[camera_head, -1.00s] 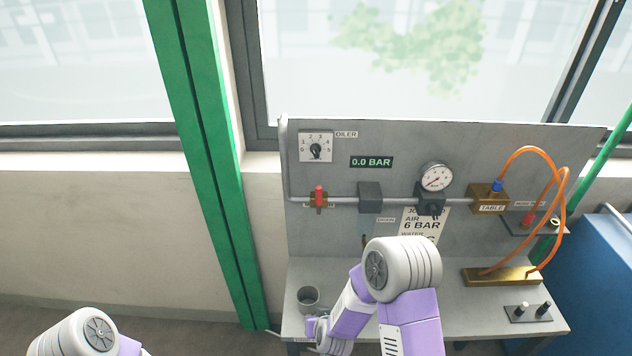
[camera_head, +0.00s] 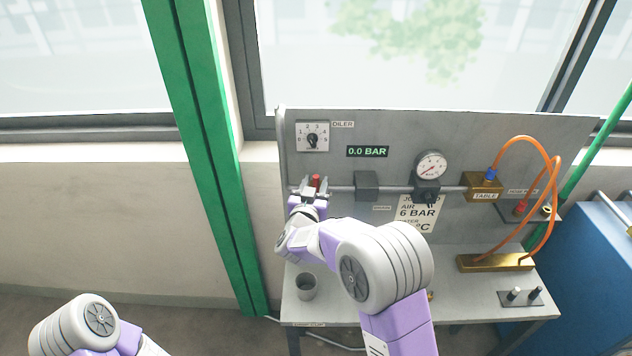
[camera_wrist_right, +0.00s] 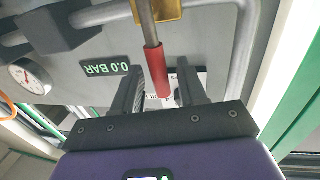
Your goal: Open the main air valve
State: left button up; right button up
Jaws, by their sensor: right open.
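The main air valve's red handle (camera_head: 315,182) stands upright on the pipe at the left of the grey panel. In the right wrist view the red handle (camera_wrist_right: 156,72) lies between the two fingers, with clear space on both sides. My right gripper (camera_head: 308,185) is open around the handle; it also shows in the right wrist view (camera_wrist_right: 160,90). The brass valve body (camera_wrist_right: 168,10) shows in the wrist view; in the head view my gripper hides it. The display (camera_head: 367,151) reads 0.0 BAR. My left gripper is out of view; only part of that arm shows.
A round gauge (camera_head: 431,165) and a grey block (camera_head: 366,186) sit on the pipe right of the valve. A dial (camera_head: 312,136) is above it. A grey cup (camera_head: 306,286) stands on the bench below. Orange hoses (camera_head: 556,190) loop at the right.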

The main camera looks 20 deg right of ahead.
jog(key=shift+w+d, duration=0.2)
jog(key=shift+w, duration=0.25)
jog(key=shift+c, duration=0.4)
grip_shut()
jog(key=shift+a, duration=0.1)
